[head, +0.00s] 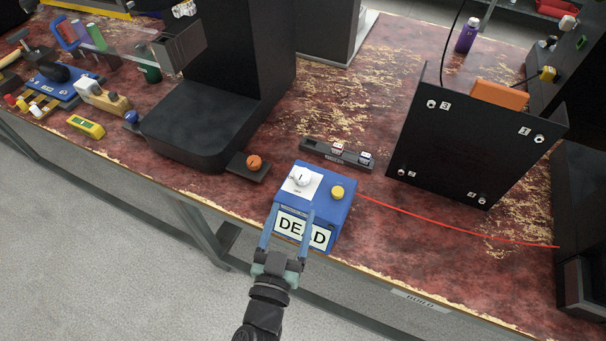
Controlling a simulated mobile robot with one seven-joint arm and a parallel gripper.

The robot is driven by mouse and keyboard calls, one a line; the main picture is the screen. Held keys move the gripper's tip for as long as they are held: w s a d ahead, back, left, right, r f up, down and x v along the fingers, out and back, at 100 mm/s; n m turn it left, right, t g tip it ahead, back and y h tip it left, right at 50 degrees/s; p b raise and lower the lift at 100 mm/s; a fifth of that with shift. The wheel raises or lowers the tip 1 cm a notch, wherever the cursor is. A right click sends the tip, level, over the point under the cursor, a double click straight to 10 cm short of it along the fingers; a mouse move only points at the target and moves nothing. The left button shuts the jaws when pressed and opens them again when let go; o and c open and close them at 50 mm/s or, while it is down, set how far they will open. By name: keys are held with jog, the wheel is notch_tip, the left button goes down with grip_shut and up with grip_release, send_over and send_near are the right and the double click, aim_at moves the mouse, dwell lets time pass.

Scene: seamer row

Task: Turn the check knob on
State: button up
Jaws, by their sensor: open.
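The white check knob (302,177) sits on a white label plate on top of a blue box (331,211). A line on the knob points roughly away from me; the plate's small lettering is too small to read. A yellow button (337,192) is to the right of the knob. The box's front bears a sign reading "DEAD" (292,229), partly covered by my finger. My gripper (290,212) is open and empty, its two blue fingers spread in front of the box, with the tips just short of the knob in the picture.
An orange knob (254,162) on a black base is left of the box. A low black holder (338,154) stands behind it. A red cable (450,226) runs right from the box, past an upright black panel (460,150). A black machine (206,118) stands at left.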

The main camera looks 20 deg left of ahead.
aim_at(300, 183)
jog(key=w, duration=0.3)
jog(key=w+a, duration=0.1)
jog(key=w, duration=0.3)
jog(key=w+b, duration=0.1)
jog(key=w, duration=0.2)
jog(key=shift+w+a, duration=0.25)
jog(key=shift+a, duration=0.15)
grip_shut()
